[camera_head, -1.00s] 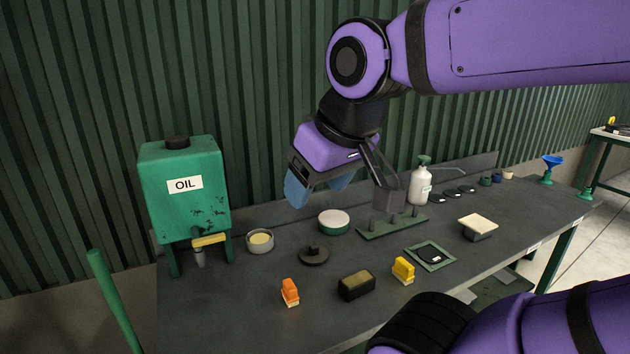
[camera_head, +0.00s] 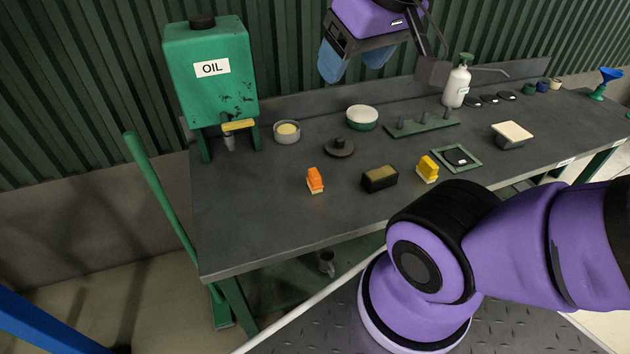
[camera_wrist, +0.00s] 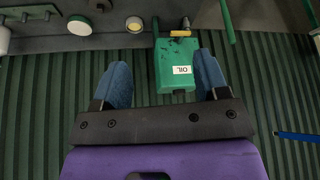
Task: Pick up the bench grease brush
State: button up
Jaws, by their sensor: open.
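Two small brush-like blocks stand on the bench in the head view: an orange one with a pale base (camera_head: 315,180) at front left, and a yellow one with a pale base (camera_head: 427,169) further right. I cannot tell which is the bench grease brush. My gripper (camera_head: 351,68) is open and empty, its blue fingers above the back of the bench, behind and above both blocks. In the wrist view my gripper (camera_wrist: 162,62) shows its spread fingers with nothing between them. Neither block shows there.
A dark block with a tan top (camera_head: 380,178) lies between the two. Around are a black knobbed disc (camera_head: 338,147), a round tin (camera_head: 362,118), a cream-filled cup (camera_head: 287,132), a pegged green rack (camera_head: 425,125) and the OIL tank (camera_head: 212,85). The bench front (camera_head: 255,225) is clear.

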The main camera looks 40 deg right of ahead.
jog(key=shift+o, duration=0.4)
jog(key=m+g+h, duration=0.1)
jog(key=m+g, duration=0.1)
jog(key=g, duration=0.2)
send_over(315, 181)
jog(key=w, duration=0.1)
notch_tip(315, 181, down, 25)
jog(key=shift+m+g+y, duration=0.5)
jog(key=shift+m+g, duration=0.1)
jog(key=f, duration=0.4)
jog(key=w+d+f, duration=0.1)
jog(key=f, duration=0.9)
jog(key=shift+w+d, duration=0.4)
jog(key=shift+s+a+f, duration=0.1)
jog(key=shift+f, duration=2.8)
jog(key=shift+s+f, duration=0.1)
jog(key=shift+f, duration=2.75)
jog(key=c, duration=1.1)
